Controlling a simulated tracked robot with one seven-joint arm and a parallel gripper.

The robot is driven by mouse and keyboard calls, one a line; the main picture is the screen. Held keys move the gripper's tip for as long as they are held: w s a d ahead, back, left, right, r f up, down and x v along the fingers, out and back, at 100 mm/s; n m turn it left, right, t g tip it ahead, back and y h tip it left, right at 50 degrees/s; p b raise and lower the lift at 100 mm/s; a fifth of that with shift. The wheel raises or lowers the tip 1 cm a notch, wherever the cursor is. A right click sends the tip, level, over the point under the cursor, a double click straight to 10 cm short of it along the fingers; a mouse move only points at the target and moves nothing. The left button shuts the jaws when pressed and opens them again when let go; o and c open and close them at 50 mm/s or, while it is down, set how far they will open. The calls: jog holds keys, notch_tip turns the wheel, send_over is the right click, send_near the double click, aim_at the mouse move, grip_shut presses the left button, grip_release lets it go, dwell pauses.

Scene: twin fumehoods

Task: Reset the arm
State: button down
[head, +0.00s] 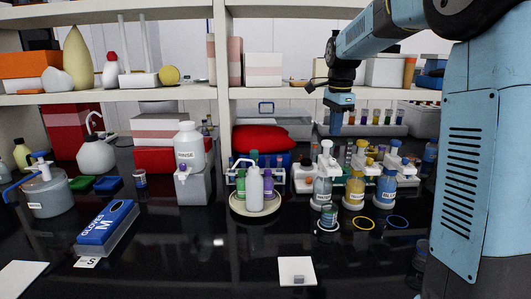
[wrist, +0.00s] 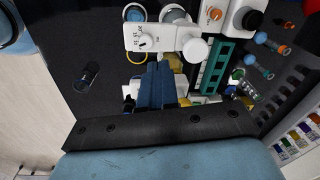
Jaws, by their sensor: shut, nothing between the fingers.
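My blue arm enters the head view from the upper right and bends down over the bench. My gripper (head: 336,123) hangs pointing down, above and behind the row of labelled bottles. In the wrist view my gripper's blue fingers (wrist: 160,84) are together with nothing between them. A white dispenser top (wrist: 150,38) lies just beyond the fingertips in that view. The gripper seems apart from the bottles, though the exact gap cannot be told.
Below the gripper stand a white-topped bottle (head: 324,185), a yellow-labelled bottle (head: 354,192) and a blue-labelled bottle (head: 386,187). A shelf (head: 270,92) runs behind. A wash bottle (head: 254,190) stands on a round tray. The front of the black bench (head: 200,260) is mostly clear.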

jog(key=s+r+n+t, duration=0.2)
jog(key=s+n, duration=0.5)
jog(key=s, duration=1)
jog(key=s+f+n+t, duration=0.1)
jog(key=s+f+n, duration=0.1)
jog(key=s, duration=0.3)
jog(key=s+f+n+t, duration=0.1)
jog(key=s+f+n, duration=0.1)
jog(key=s, duration=0.3)
jog(key=s+d+f+n, duration=0.1)
jog(key=s+f+n, duration=0.1)
jog(key=s+n, duration=0.2)
jog(key=shift+s+f+t, duration=0.2)
jog(key=shift+s+t, duration=0.2)
jog(key=shift+s, duration=0.6)
